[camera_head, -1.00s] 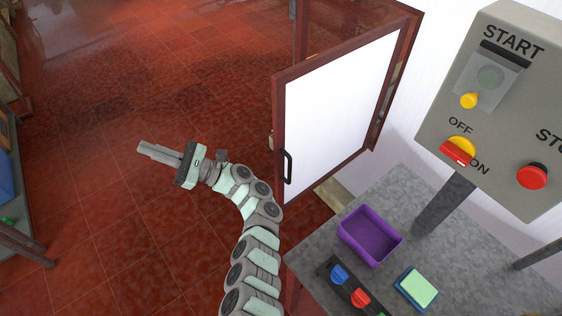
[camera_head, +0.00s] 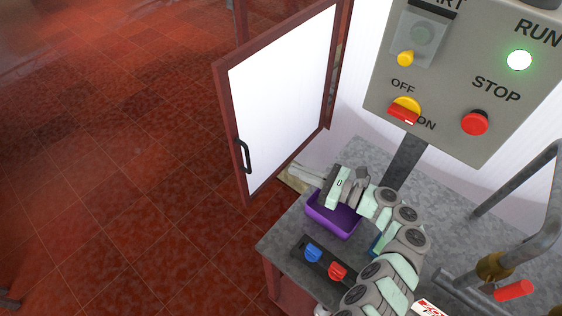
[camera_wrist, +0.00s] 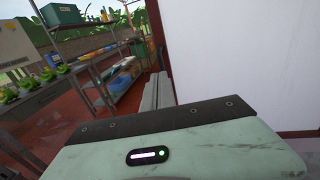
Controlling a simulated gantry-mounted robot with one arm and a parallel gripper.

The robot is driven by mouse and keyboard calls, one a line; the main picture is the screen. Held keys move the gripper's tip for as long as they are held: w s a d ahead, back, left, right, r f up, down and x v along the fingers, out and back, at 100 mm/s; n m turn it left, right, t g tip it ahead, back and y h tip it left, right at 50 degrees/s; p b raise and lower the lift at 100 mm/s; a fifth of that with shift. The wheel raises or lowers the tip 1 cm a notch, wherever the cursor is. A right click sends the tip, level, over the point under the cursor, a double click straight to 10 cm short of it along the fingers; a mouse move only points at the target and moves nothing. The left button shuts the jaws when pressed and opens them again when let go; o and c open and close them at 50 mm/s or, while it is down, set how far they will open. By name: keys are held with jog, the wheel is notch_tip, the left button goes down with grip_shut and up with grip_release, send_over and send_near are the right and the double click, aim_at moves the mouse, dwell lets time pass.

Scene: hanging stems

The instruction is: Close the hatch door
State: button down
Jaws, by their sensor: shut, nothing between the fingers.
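The hatch door (camera_head: 278,95) is a white panel in a dark red frame, with a black handle (camera_head: 242,156) on its left edge. It stands swung open in the head view. My gripper (camera_head: 300,172) is shut and empty. It points left above the purple bin, with its fingers close to the lower right of the door; I cannot tell whether they touch it. In the wrist view the shut fingers (camera_wrist: 158,92) lie beside a white surface with a dark red edge, which looks like the door.
The purple bin (camera_head: 332,222) sits on a grey table (camera_head: 290,226) under my wrist, near a blue knob (camera_head: 313,252) and a red knob (camera_head: 338,271). A control box (camera_head: 450,90) stands above. Red tiled floor (camera_head: 130,170) lies clear to the left. The wrist view shows shelves (camera_wrist: 105,60).

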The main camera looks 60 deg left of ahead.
jog(key=x, duration=1.3)
jog(key=shift+b, duration=0.35)
jog(key=shift+a+r, duration=0.15)
